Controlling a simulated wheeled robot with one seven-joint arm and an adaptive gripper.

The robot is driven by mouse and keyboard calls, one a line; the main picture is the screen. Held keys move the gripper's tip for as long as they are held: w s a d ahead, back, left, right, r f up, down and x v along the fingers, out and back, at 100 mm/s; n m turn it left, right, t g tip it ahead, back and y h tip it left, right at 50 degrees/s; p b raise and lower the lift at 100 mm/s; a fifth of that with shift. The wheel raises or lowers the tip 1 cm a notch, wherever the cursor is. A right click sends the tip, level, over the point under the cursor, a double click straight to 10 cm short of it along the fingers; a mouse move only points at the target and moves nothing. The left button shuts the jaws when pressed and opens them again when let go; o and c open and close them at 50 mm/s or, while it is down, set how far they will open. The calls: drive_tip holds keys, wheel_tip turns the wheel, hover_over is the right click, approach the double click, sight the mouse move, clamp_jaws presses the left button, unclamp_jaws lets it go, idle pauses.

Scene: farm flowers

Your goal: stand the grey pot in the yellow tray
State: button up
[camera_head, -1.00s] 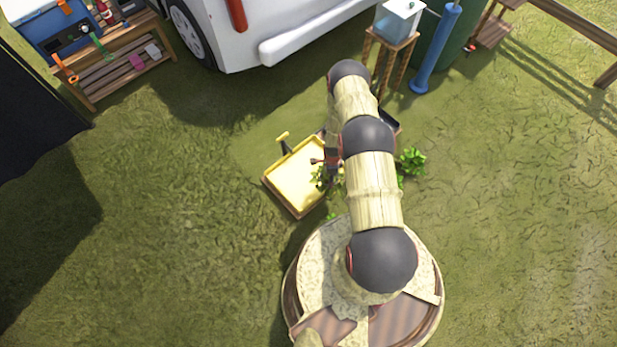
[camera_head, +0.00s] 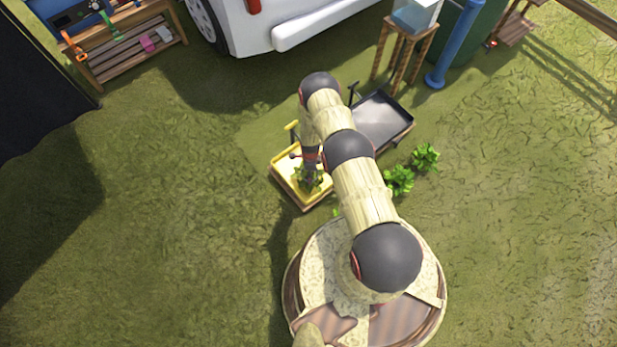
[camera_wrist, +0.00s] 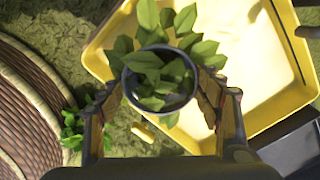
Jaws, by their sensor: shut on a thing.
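The grey pot (camera_wrist: 187,91) with a leafy green plant (camera_wrist: 155,70) is between the fingers of my gripper (camera_wrist: 165,100) in the wrist view. The fingers are shut on its sides. The yellow tray (camera_wrist: 292,28) lies below and beyond the pot, and the pot's near part overlaps the grass in front of the tray edge. The pot itself is mostly hidden by leaves and gripper there. I cannot tell the height of the pot above the tray floor.
A dark grey tray (camera_head: 383,118) stands right of the yellow one, partly behind my arm. Two green plants (camera_head: 399,180) (camera_head: 426,157) are on the grass to the right. A wooden stand (camera_head: 402,40) and blue post (camera_head: 455,45) stand behind. Open grass lies left.

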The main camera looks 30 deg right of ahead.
drive_tip(key=shift+w+a+f, duration=0.15)
drive_tip(key=shift+a+f, duration=0.05)
drive_tip(key=shift+f, duration=0.1)
wheel_tip(320, 180, down, 3)
drive_tip(key=shift+w+a+f+b, duration=0.1)
drive_tip(key=shift+w+f+b, duration=0.05)
drive_tip(key=shift+b, duration=0.7)
drive_tip(key=o, duration=1.4)
drive_tip(key=shift+f, duration=0.1)
